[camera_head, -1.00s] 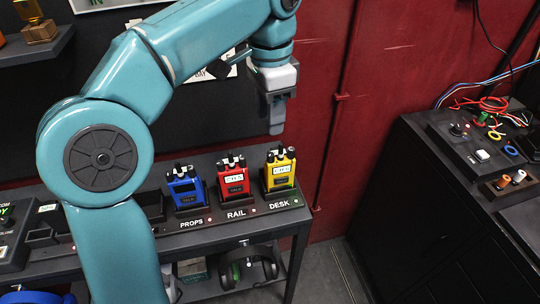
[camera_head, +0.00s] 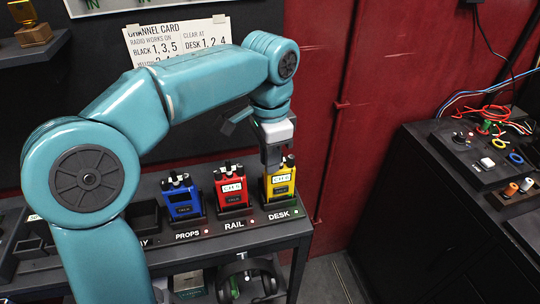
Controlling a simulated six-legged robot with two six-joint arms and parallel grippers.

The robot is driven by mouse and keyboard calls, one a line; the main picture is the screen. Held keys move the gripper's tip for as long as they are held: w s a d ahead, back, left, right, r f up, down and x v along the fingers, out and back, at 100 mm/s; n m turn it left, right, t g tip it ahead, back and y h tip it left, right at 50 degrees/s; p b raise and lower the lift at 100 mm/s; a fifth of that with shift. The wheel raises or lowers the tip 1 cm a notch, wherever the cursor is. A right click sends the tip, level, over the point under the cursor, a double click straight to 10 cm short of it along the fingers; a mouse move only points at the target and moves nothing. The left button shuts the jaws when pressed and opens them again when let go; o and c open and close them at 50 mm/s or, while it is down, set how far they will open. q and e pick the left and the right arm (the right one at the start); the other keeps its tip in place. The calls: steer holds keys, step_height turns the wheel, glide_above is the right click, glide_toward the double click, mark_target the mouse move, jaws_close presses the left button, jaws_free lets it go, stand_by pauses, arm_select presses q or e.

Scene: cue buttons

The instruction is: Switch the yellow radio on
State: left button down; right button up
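The yellow radio (camera_head: 281,183) stands upright in the slot marked DESK, at the right end of the dark shelf (camera_head: 215,235). Its small screen shows CH 6. My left gripper (camera_head: 271,160) points down right over the yellow radio's top, at its left part, and hides some of the knobs there. Its fingers look close together, but whether they are shut is unclear, and I cannot tell whether they touch the radio. My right gripper is not in view.
The red radio (camera_head: 230,188) at RAIL and the blue radio (camera_head: 182,200) at PROPS stand close to the left. A channel card (camera_head: 150,42) hangs on the wall behind my arm. A black cabinet (camera_head: 430,210) with cables stands at the right. Headphones (camera_head: 247,280) lie below.

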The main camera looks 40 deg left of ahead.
arm_select(q)
steer(key=shift+r+m+p, duration=0.15)
steer(key=shift+m+p, duration=0.15)
steer(key=shift+p, duration=0.1)
steer(key=shift+m, duration=0.5)
steer(key=c, duration=1.1)
jaws_free()
step_height(320, 180, up, 16)
steer(key=p, duration=0.5)
